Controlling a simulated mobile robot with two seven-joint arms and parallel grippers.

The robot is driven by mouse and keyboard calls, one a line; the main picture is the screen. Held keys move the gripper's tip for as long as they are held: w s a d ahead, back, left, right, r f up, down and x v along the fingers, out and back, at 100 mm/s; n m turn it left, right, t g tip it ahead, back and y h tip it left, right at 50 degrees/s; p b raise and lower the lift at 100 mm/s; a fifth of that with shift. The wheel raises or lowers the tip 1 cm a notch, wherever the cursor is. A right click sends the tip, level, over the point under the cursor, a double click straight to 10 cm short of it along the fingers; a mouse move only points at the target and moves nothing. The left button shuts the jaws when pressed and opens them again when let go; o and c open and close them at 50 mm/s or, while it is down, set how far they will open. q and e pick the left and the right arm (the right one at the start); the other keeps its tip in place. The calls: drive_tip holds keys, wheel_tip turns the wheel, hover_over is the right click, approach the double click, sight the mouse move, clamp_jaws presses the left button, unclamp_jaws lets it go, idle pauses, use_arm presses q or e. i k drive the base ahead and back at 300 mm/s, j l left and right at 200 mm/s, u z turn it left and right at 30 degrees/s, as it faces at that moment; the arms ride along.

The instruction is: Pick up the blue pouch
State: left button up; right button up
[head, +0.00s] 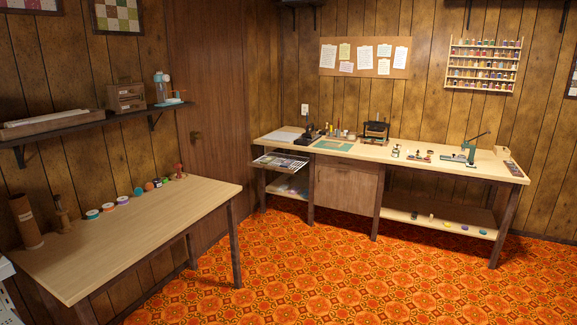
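I cannot make out a blue pouch for certain. A small bluish item (482,232) lies at the right end of the low shelf (400,215) under the long workbench (345,150). It is too small to tell what it is. Several other small items lie along that shelf, among them a yellow one (447,224). Neither of my grippers is in view.
A wooden table (140,235) stands at the left, with several coloured discs and a brown cylinder (25,221) along its back. A drawer (281,162) sticks out at the workbench's left end. The orange patterned floor (330,270) is clear.

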sight(285, 165)
drive_tip(key=i+z, duration=0.1)
drive_tip(key=i, duration=5.1)
drive_tip(key=j, duration=0.1)
